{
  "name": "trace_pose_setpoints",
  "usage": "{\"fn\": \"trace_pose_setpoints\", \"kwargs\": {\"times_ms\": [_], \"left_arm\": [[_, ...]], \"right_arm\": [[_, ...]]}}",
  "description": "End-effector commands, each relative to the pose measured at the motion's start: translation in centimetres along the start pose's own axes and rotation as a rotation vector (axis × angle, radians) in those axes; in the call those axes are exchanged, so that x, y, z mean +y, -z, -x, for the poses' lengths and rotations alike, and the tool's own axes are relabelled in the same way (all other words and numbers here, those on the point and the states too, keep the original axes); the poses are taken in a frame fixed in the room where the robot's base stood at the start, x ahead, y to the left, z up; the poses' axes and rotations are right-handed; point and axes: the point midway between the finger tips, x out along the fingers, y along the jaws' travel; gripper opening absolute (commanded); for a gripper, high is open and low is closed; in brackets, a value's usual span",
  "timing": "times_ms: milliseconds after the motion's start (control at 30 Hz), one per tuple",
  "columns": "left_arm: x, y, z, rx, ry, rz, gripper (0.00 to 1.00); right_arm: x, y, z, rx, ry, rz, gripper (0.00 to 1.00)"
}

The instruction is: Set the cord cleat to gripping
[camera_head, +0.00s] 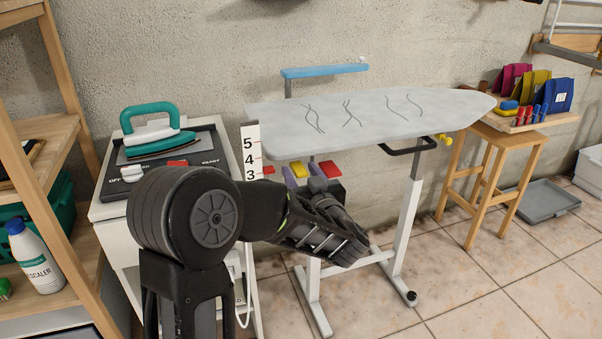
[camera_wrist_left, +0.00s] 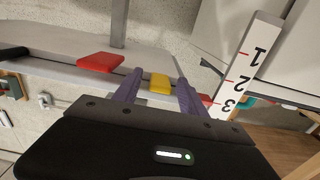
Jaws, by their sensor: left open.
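A yellow tab (camera_head: 298,169) sits between two red tabs (camera_head: 330,167) under the front edge of the ironing board (camera_head: 360,112). I cannot tell for sure which part is the cord cleat. My left gripper (camera_head: 301,175) is open below the board edge, at the yellow tab. In the left wrist view its purple fingers (camera_wrist_left: 159,92) stand on either side of the yellow tab (camera_wrist_left: 160,83), with nothing visibly held. One red tab (camera_wrist_left: 100,62) is left of the fingers there; the other is partly hidden behind the right finger. My right gripper is not in view.
A numbered white scale (camera_head: 251,150) stands upright close left of the tabs. A teal iron (camera_head: 150,130) rests on a station on a white cabinet at left. A wooden stool (camera_head: 490,160) stands at right. The floor (camera_head: 480,270) at front right is clear.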

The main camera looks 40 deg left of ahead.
Motion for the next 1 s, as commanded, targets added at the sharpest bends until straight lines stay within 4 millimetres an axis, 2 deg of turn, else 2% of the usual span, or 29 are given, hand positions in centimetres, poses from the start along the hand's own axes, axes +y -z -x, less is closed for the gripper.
{"fn": "trace_pose_setpoints", "kwargs": {"times_ms": [167,767,1000], "left_arm": [[-0.01,0.0,0.01,0.0,0.0,0.0,0.48],[-0.02,0.01,0.03,0.0,0.001,0.0,0.0],[-0.01,0.13,0.03,-0.002,0.0,0.0,0.0]], "right_arm": [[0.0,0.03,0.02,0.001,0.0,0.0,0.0],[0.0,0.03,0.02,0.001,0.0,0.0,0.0],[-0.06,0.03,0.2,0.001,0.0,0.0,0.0]]}}
